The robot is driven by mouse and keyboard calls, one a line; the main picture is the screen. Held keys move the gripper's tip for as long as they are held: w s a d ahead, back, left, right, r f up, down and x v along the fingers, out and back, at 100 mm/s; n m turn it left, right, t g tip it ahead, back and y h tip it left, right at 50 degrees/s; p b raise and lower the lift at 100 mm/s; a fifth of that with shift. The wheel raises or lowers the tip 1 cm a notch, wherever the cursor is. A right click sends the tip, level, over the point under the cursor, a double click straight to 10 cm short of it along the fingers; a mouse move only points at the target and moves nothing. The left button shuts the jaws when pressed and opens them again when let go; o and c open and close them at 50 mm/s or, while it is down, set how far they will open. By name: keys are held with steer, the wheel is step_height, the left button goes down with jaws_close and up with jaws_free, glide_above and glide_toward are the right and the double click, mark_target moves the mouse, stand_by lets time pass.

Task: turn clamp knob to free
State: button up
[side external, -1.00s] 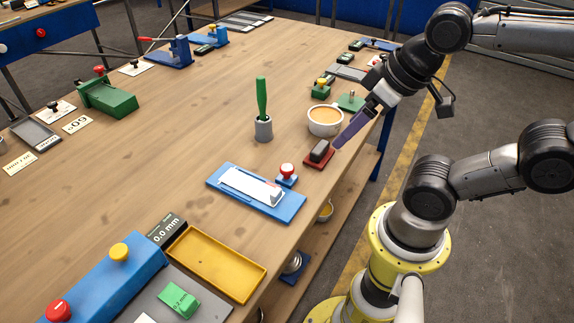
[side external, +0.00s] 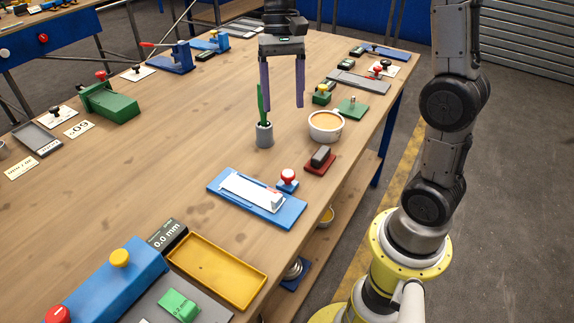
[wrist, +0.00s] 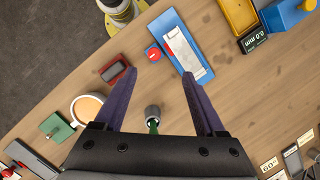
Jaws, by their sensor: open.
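A red knob (side external: 288,175) stands on a small blue base beside a blue plate (side external: 225,199) with a white strip. In the wrist view the red knob (wrist: 153,54) shows just beyond my fingertips. Another red knob (side external: 101,75) tops a green block (side external: 112,103) at the left. I cannot tell which is the clamp knob, or how either is turned. My gripper (side external: 283,107) points down above the table near the grey cup, with its two purple fingers apart and nothing between them. It also shows open in the wrist view (wrist: 158,73).
The left middle of the table is clear.

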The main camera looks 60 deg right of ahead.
step_height(320, 180, down, 5)
steer(key=w+d+g, duration=0.1)
steer(key=w+d, duration=0.1)
glide_toward(288, 173)
steer(key=shift+m+y, duration=0.3)
steer(key=shift+m, duration=0.1)
steer(key=x, duration=0.8)
steer(key=shift+d+f, duration=0.25)
steer(key=shift+d, duration=0.05)
jaws_close()
